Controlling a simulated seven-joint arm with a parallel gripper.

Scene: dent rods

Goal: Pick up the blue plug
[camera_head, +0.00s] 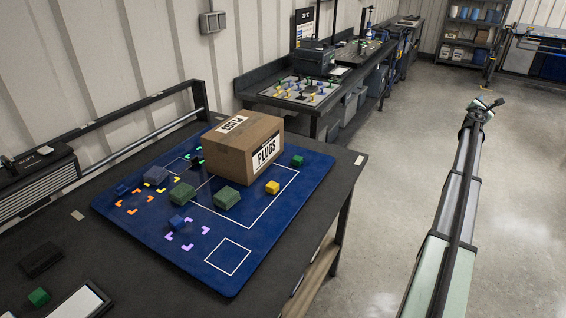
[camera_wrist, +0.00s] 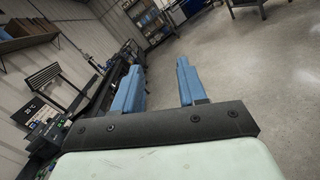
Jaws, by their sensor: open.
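A small blue block (camera_head: 177,222) sits on the dark blue mat (camera_head: 262,262), left of the white-outlined square. I cannot tell for certain which one is the plug. My gripper (camera_wrist: 161,66) is open and empty in the wrist view, its two blue fingers apart over the floor. In the head view my gripper (camera_head: 486,104) is far right of the table, raised and away from the mat.
A cardboard box (camera_head: 233,150) marked PLUGS stands on the mat's back part. Green blocks (camera_head: 227,198) and a yellow block (camera_head: 272,187) are near it. Another green block (camera_head: 38,297) lies on the black table at front left. The floor between table and arm is clear.

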